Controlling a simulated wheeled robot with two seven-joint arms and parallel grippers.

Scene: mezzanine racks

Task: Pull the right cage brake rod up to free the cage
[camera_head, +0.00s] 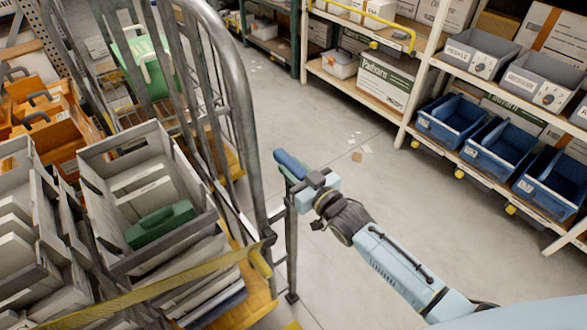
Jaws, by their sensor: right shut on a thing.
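The cage (243,85) is a tall grey metal-bar frame at the left and centre. Its brake rod (291,245) stands upright at the cage's right front corner, with a blue grip (291,163) at the top and a dark foot near the floor. My right gripper (303,184) reaches in from the lower right and is shut on the brake rod just below the blue grip. The gripper partly hides the rod there. I cannot tell how far the rod is raised. My left gripper is not in view.
The cage holds grey totes (150,185), orange crates (40,110) and a green case (160,224); a yellow strap (150,290) crosses its front. Racks with blue bins (452,121) and boxes (385,83) line the right. Between lies clear grey floor (370,190) with paper scraps.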

